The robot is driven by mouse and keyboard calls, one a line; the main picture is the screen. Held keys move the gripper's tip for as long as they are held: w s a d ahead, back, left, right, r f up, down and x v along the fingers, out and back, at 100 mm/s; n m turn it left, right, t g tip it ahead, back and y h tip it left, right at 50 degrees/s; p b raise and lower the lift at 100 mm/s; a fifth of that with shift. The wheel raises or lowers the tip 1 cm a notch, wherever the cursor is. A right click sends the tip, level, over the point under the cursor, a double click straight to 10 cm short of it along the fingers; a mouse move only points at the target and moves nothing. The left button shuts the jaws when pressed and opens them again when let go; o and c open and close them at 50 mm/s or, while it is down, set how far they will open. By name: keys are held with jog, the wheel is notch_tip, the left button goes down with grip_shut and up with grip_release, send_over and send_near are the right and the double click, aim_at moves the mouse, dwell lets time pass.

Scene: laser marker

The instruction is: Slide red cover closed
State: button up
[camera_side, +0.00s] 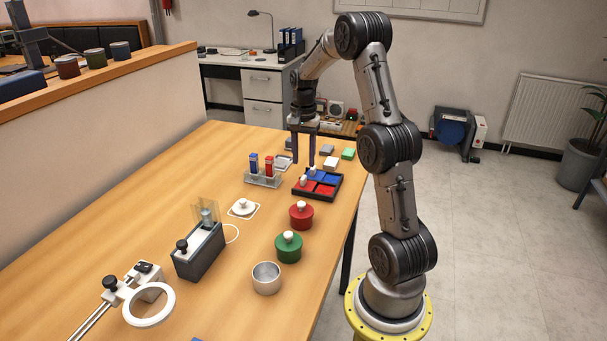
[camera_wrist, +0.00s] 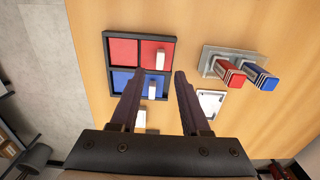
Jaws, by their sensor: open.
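A black-framed tray (camera_side: 341,181) holds red and blue panels in separate rows, split by dark bars; it also shows in the wrist view (camera_wrist: 105,62). The red row (camera_wrist: 123,51) bears an upright white knob (camera_wrist: 160,59) on its right part in the wrist view. The blue row (camera_wrist: 121,82) bears another white knob (camera_wrist: 152,88), also on the right. Which red part is cover and which is floor cannot be told. My gripper (camera_side: 303,162) is open and empty, fingers pointing down, above and behind the tray in the side view.
A rack (camera_side: 263,180) with red and blue upright pieces stands beside the tray. A red lidded jar (camera_side: 301,216), a green jar (camera_side: 289,247) and a white-knobbed plate (camera_side: 243,208) stand nearer the camera. Small blocks (camera_side: 331,163) lie behind the tray.

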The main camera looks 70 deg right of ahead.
aim_at(303, 177)
notch_tip(303, 177, down, 6)
jog(key=shift+r, duration=0.1)
dwell(0.4)
grip_shut()
dwell(1.2)
